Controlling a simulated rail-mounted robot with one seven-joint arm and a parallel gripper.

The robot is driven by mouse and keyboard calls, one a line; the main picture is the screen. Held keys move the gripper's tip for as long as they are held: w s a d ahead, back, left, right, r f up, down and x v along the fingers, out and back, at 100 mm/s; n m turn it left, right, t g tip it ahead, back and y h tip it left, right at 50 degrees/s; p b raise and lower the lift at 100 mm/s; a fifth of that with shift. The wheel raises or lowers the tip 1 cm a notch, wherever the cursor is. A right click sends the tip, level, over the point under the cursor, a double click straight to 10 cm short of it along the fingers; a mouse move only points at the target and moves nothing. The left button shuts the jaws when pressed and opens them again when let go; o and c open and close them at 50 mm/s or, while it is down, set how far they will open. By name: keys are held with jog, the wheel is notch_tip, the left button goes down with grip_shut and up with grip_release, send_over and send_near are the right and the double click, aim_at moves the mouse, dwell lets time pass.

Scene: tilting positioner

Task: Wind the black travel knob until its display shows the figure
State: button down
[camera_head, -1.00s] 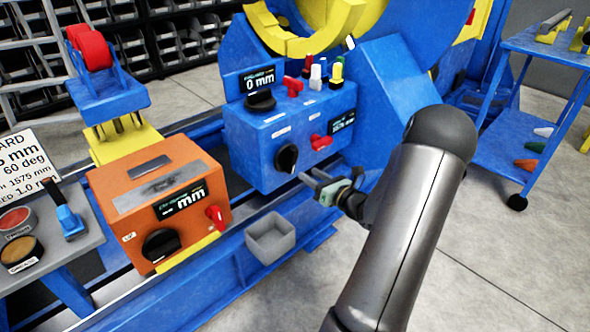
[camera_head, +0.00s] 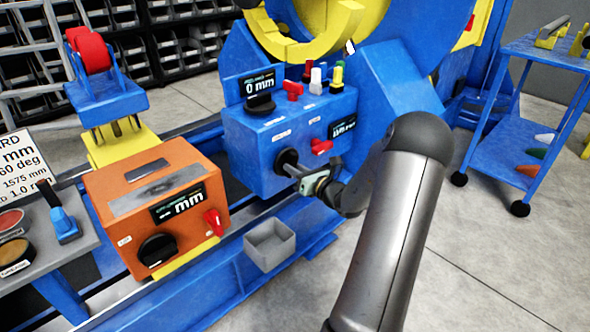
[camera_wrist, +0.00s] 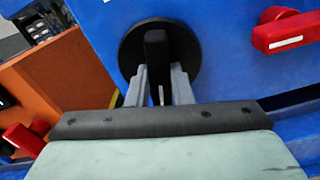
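A black round knob (camera_head: 285,158) with a raised bar sits low on the front of the blue control box (camera_head: 245,150). It also shows in the wrist view (camera_wrist: 131,50), its bar upright. My gripper (camera_head: 292,171) is at this knob. In the wrist view its two grey fingers (camera_wrist: 160,75) lie on either side of the bar, very close to it; I cannot tell whether they press on it. A display reading "0 mm" (camera_head: 259,85) stands on top of the box above another black knob (camera_head: 261,104). A smaller side display (camera_head: 342,126) is too small to read.
A red lever (camera_head: 321,147) sits right of the knob, also in the wrist view (camera_wrist: 287,32). Coloured switches top the box. An orange box (camera_head: 120,205) with its own black knob (camera_head: 158,249) and "mm" display stands left. A grey bin (camera_head: 270,245) is below.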

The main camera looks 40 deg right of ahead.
jog(key=m+p, duration=0.2)
jog(key=p, duration=0.2)
jog(key=shift+a, duration=0.1)
jog(key=shift+f, duration=0.1)
jog(key=c, duration=1.3)
grip_release()
jog(key=shift+a, duration=0.1)
